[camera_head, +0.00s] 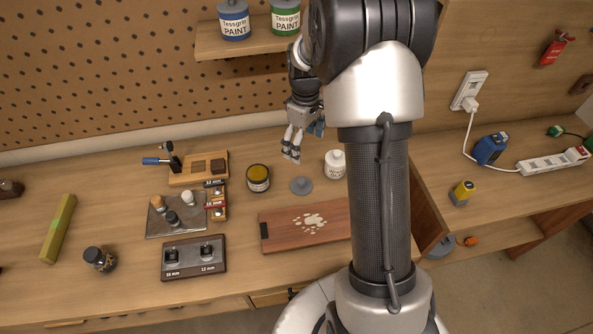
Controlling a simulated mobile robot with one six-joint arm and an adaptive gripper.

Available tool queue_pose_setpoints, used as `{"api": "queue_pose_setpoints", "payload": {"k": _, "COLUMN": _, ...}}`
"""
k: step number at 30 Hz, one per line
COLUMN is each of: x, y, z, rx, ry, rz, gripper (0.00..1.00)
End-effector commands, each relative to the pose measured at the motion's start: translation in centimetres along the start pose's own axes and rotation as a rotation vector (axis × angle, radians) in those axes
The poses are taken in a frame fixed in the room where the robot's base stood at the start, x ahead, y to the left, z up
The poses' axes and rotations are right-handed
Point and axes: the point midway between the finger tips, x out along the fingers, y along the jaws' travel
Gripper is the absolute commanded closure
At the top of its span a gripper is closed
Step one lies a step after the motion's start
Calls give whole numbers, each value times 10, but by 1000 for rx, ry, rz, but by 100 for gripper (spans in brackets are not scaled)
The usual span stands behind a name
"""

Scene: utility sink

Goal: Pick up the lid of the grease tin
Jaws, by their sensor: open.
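An open round tin (258,186), dark with a yellowish label and dark yellow contents, stands on the bench; it looks like the grease tin. A small grey disc with a raised knob (301,186), which looks like its lid, lies flat on the bench just right of the tin. My gripper (291,156) is open and empty, pointing down. In the picture it is just above and behind the lid, apart from it. Its exact height over the bench is hard to tell.
A white bottle (335,166) stands right of the lid. A wooden board (280,232) with pale pieces lies in front. A clamp fixture (186,180) and a metal tray (163,230) are left of the tin. My arm hides part of the bench on the right.

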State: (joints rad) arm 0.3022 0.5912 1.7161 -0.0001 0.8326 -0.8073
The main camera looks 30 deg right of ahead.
Motion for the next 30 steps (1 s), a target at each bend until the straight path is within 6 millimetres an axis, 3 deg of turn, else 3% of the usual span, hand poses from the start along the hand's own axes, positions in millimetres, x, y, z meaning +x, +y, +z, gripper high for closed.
{"api": "queue_pose_setpoints", "payload": {"k": 15, "x": 105, "y": -1, "z": 1, "rx": -1, "ry": -4, "rz": -4, "gripper": 15}}
{"api": "queue_pose_setpoints", "payload": {"k": 25, "x": 127, "y": -2, "z": 1, "rx": -1, "ry": -2, "rz": -2, "gripper": 15}}
{"api": "queue_pose_setpoints", "payload": {"k": 30, "x": 151, "y": -7, "z": 1, "rx": -1, "ry": -3, "rz": -4, "gripper": 15}}
